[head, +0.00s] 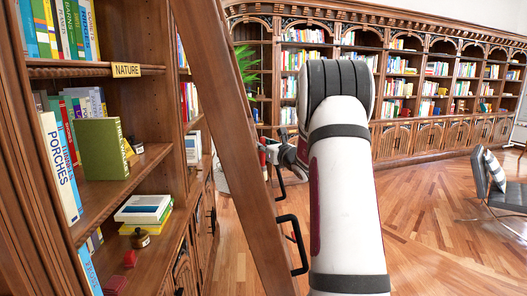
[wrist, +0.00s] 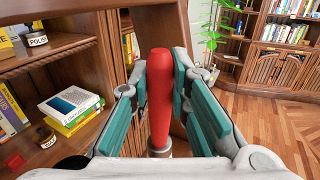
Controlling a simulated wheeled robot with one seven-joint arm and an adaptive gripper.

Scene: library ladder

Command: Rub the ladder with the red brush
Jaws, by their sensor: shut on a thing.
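The wooden ladder (head: 232,125) leans diagonally through the middle of the head view, in front of the left bookcase. Black handle-like brackets show on its lower part. My gripper (wrist: 160,72) is shut on the red brush (wrist: 160,100), whose smooth red handle stands upright between the teal finger pads in the wrist view. The brush's working end is hidden. A wooden board (wrist: 168,28), probably the ladder, is just beyond the brush; contact cannot be told.
The left bookcase (head: 115,71) holds books, including a green book (head: 102,148), a stack of books (head: 145,208) and a small dark bottle (head: 140,238). A black chair (head: 500,185) stands at the right. The wooden floor (head: 430,230) between is clear.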

